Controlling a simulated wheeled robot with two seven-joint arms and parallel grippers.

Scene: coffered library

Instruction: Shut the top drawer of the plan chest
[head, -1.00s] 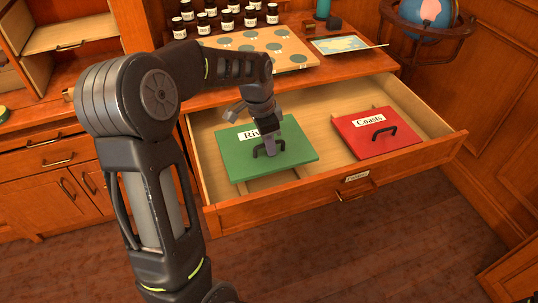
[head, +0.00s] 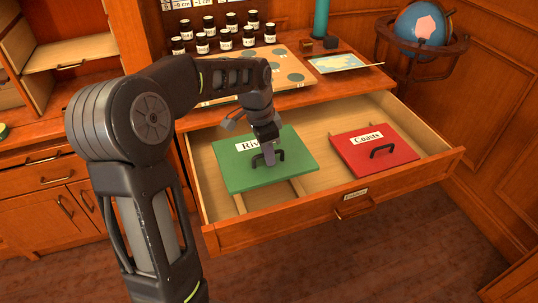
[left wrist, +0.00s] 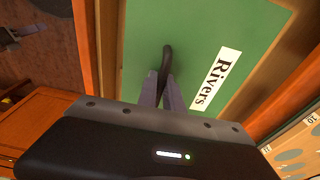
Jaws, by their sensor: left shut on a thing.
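The top drawer of the wooden plan chest (head: 345,206) stands pulled far out, with a label and a pull on its front. Inside it lie a green folder marked "Rivers" (head: 230,175) and a red folder marked "Coasts" (head: 357,158), each with a black handle. My left gripper (head: 268,156) reaches down over the green folder, its fingers shut on that folder's handle. In the left wrist view the fingers (left wrist: 162,90) close on the black handle (left wrist: 167,58), and the folder lies flat beneath.
On the chest top are several small dark jars (head: 226,38), a board with round spots (head: 290,68) and a small map (head: 337,63). A globe in a stand (head: 422,28) is at the back right. Bare floor (head: 350,265) lies before the drawer.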

